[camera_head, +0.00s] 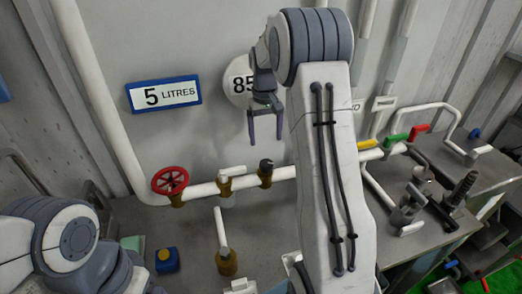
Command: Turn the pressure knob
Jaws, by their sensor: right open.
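A white pipe (208,188) runs across the back of the grey bench and carries several fittings. A red handwheel (170,181) sits at its left. A small black knob (266,165) on a brass fitting sits further right; I cannot tell for certain which is the pressure knob. My right gripper (265,138) is open and empty, its two fingers pointing down in front of the wall. In the picture it is just above the black knob and apart from it. My left arm shows at the lower left, but its gripper is out of view.
A "5 LITRES" sign (164,94) and a round "85" sign (240,84) are on the wall. Coloured valve handles (396,140) and metal clamps (407,208) lie right of my arm.

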